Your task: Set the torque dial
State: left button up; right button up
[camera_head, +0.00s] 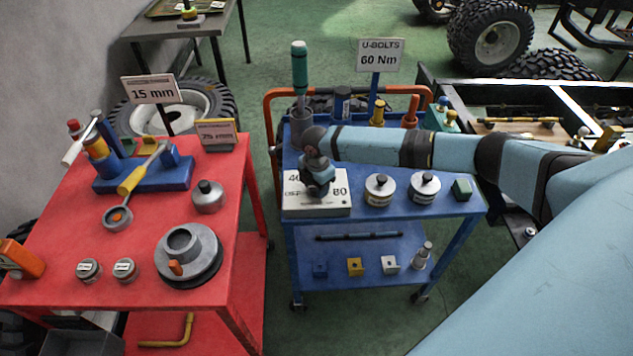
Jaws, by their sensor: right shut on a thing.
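The white torque dial box (330,208) stands on the left front of the blue cart's top. The numbers 40 and 80 show on its face at either side. My right arm reaches in from the right, and my right gripper (318,190) points down over the middle of the box. It is shut on the dial knob, which the gripper mostly hides, so I cannot read its setting. A sign (380,55) on a blue post behind reads "U-BOLTS 60 Nm". My left gripper is not in view.
Two round silver weights (424,188) and a green block (462,190) stand right of the box. A green-handled tool (300,68) stands upright behind it. The red cart (60,225) at left holds a blue tool rack (143,176) and a grey flanged part (188,256).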

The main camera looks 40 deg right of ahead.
jog(key=shift+n, duration=0.5)
jog(key=o, duration=0.9)
notch_tip(320, 180, up, 14)
jog(key=shift+f, duration=0.1)
dwell(0.5)
